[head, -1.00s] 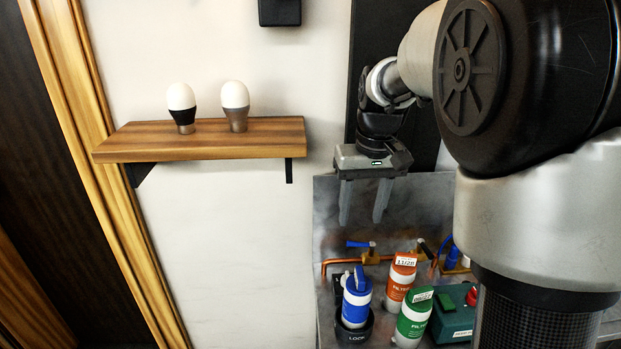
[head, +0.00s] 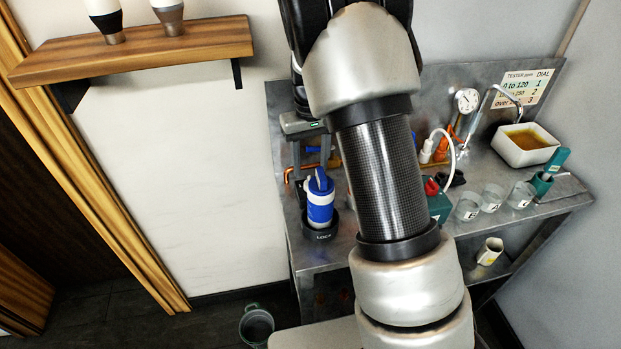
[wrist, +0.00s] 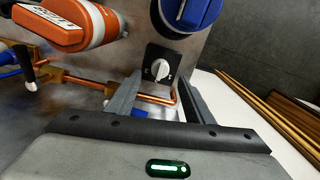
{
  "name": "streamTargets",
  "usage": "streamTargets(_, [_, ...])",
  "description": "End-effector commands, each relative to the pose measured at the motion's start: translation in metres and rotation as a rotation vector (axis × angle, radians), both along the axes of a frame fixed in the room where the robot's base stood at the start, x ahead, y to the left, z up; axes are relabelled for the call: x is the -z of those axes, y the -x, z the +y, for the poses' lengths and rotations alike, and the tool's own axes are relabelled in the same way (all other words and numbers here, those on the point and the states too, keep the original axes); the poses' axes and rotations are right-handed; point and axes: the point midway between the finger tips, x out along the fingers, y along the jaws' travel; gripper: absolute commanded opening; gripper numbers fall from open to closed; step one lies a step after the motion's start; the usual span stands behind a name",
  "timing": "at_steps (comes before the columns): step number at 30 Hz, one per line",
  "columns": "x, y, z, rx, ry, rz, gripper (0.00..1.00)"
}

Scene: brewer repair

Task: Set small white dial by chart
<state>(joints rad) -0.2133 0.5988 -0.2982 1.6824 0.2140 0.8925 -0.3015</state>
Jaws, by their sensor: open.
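The small white dial (wrist: 160,69) sits on a black plate on the metal panel in the wrist view, its knob roughly upright in the picture. My gripper (wrist: 160,88) is open and empty, its fingers pointing toward the dial, one on each side of it in the picture; I see no contact. In the head view my gripper (head: 311,155) is above the bench's left end, partly hidden by my arm, and the dial is hidden there. The chart (head: 526,86) is on the back panel at right, headed TESTER ppm and DIAL, with rows for dials 1, 2 and 3.
A blue filter (head: 320,203) stands in a black LOCK holder (head: 320,230) close to my gripper. An orange filter (wrist: 65,25) and copper pipes (wrist: 85,82) are near in the wrist view. A gauge (head: 467,100), white tray (head: 525,160) and glass cups (head: 492,198) stand further right.

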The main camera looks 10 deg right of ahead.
Motion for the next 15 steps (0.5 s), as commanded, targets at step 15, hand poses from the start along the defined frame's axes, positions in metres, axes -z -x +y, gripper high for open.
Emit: streamTargets(15, [0.055,0.000,0.000,0.000,-0.001,0.000,0.47])
